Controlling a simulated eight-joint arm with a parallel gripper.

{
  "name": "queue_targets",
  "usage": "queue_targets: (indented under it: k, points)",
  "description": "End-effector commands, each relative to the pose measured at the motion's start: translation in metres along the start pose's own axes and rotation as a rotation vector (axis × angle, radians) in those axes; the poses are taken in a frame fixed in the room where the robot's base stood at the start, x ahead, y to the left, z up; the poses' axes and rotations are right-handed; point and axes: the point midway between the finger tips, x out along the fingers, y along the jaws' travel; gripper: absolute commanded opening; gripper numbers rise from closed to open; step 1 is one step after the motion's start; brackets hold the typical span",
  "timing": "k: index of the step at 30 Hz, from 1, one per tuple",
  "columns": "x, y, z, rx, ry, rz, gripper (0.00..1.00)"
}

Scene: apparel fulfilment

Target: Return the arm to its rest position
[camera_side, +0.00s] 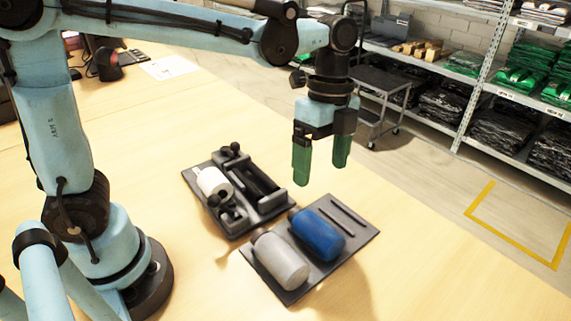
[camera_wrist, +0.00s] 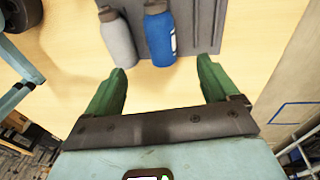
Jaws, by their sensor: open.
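My gripper (camera_side: 320,160) hangs from the light blue arm above the table, its green fingers pointing down. It is open, with nothing between the fingers. In the wrist view my gripper (camera_wrist: 160,80) also shows its two fingers well apart over bare table. Below and in front of it, a dark tray (camera_side: 362,238) lies on the table. A blue bottle (camera_side: 318,236) and a grey bottle (camera_side: 281,262) lie side by side on that tray. The wrist view shows the blue bottle (camera_wrist: 159,38) and the grey bottle (camera_wrist: 117,40) beyond the fingertips, apart from them.
A second dark tray (camera_side: 238,226) holds a white bottle (camera_side: 214,184) and dark fittings. The wooden table (camera_side: 430,270) is clear at the right. A cart (camera_side: 385,85) and shelves with folded packs (camera_side: 480,110) stand beyond the table. A dark device (camera_side: 108,66) sits at the back left.

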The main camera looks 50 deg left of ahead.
Motion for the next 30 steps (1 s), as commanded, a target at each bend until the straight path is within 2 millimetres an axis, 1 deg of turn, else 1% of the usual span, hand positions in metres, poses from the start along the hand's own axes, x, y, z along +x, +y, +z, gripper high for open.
queue_targets:
  k: [9,11,13,17,20,27,30]
  points:
    - [-0.002,0.001,0.001,-0.012,0.001,-0.006,0.88]
    - [-0.003,0.002,0.005,-0.047,0.005,-0.024,0.88]
    - [-0.004,0.004,0.012,-0.123,0.013,-0.061,0.88]
    - [-0.006,0.012,0.033,-0.357,0.049,-0.174,0.88]
    - [-0.006,0.019,0.051,-0.570,0.100,-0.276,0.88]
    - [0.001,0.035,0.091,-1.050,0.284,-0.498,0.88]
    - [0.005,0.040,0.104,-1.209,0.372,-0.568,0.88]
